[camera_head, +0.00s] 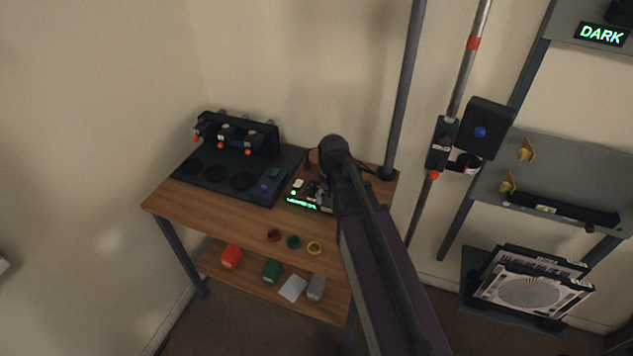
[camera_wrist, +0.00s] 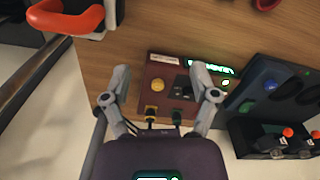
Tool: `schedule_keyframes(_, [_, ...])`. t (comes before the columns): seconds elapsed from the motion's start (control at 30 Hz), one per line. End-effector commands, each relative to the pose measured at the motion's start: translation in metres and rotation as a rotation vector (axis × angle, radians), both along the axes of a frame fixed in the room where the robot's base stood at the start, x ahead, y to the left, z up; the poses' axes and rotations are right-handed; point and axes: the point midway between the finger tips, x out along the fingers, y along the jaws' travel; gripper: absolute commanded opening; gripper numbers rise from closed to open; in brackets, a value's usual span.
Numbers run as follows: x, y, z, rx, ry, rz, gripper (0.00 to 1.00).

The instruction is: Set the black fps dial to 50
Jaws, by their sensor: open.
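The dark red control box (camera_head: 291,199) stands at the right end of the wooden bench, with a lit green display (camera_head: 301,203) on its front edge. In the wrist view the same box (camera_wrist: 150,70) lies between and beyond my fingers, with its display (camera_wrist: 210,68) at the upper right. A small dark shape (camera_wrist: 186,90) on its top may be the black fps dial; its setting cannot be read. My gripper (camera_wrist: 162,72) is open and empty, with its fingers spread over the box. In the head view my arm hides part of the box.
A black station (camera_head: 215,180) with several red-tipped parts stands left of the box. An orange-red handle-like part (camera_wrist: 65,18) shows in the wrist view. A pole (camera_head: 405,90) rises behind the bench.

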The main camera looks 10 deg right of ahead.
Motion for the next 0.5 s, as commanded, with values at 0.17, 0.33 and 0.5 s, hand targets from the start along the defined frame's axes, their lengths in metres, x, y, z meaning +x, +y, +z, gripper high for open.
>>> schedule_keyframes(0.17, [0.079,0.005,0.024,0.0,0.0,-0.217,0.76])
schedule_keyframes(0.33, [0.131,0.01,0.037,0.001,0.0,-0.4,0.76])
schedule_keyframes(0.5, [0.157,0.013,0.043,0.001,-0.001,-0.508,0.76])
